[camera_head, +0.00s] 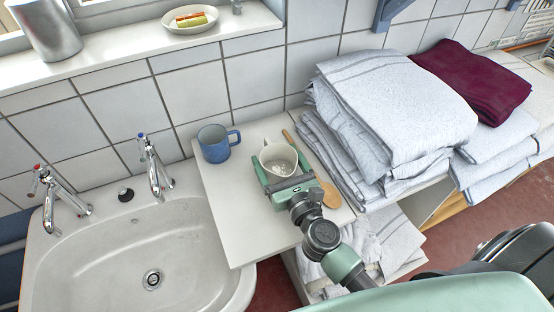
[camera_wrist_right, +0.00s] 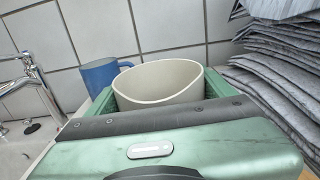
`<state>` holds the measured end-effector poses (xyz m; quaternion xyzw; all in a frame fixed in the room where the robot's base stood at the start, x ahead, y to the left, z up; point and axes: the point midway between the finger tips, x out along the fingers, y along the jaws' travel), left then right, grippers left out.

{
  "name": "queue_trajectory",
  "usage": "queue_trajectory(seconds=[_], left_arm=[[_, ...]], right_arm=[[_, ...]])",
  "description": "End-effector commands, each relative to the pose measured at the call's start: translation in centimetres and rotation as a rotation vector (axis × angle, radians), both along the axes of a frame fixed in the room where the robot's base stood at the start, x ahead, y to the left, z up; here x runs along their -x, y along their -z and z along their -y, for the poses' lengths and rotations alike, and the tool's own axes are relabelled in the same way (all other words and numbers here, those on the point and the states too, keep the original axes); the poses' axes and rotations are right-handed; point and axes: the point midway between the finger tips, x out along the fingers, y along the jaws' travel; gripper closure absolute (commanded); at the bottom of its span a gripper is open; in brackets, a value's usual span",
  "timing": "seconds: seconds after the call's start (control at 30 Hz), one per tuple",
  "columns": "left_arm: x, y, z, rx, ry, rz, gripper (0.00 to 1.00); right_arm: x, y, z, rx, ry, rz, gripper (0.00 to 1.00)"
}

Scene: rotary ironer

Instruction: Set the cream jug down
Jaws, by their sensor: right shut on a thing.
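The cream jug (camera_head: 279,153) is upright over the white worktop (camera_head: 228,205) between the sink and the towels. My right gripper (camera_head: 281,167) is shut on it, one green finger on each side. In the right wrist view the jug (camera_wrist_right: 158,82) sits between the two fingers, its open rim up and its lower part hidden behind the gripper body. I cannot tell whether its base touches the worktop. My left gripper is not in view.
A blue mug (camera_head: 215,143) stands left of the jug, apart from it. A wooden spoon (camera_head: 329,193) lies to the right, partly hidden by my gripper. Folded towels (camera_head: 395,110) rise close on the right. The sink (camera_head: 130,245) is at left. The worktop's front left is bare.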

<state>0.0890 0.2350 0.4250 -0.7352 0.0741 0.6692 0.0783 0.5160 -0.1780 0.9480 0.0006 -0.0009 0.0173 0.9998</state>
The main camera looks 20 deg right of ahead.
Motion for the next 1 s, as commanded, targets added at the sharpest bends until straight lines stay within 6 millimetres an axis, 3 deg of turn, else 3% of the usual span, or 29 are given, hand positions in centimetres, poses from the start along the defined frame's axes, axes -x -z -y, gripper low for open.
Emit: queue_trajectory(seconds=[0.13, 0.17, 0.2, 0.57, 1.0], left_arm=[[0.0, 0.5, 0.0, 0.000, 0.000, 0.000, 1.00], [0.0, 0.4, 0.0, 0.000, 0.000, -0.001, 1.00], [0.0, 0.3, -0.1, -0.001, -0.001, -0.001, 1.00], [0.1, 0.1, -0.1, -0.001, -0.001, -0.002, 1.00], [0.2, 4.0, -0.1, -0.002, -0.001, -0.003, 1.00]], right_arm=[[0.0, 0.4, 0.0, 0.000, 0.000, 0.003, 0.66], [0.0, 0.4, 0.0, 0.000, 0.000, 0.000, 0.11], [0.0, 0.3, 0.0, 0.000, 0.000, 0.000, 0.00], [0.3, 0.0, 0.0, 0.000, 0.000, -0.002, 0.00], [9.1, 0.6, 0.3, 0.000, -0.001, -0.003, 0.00]])
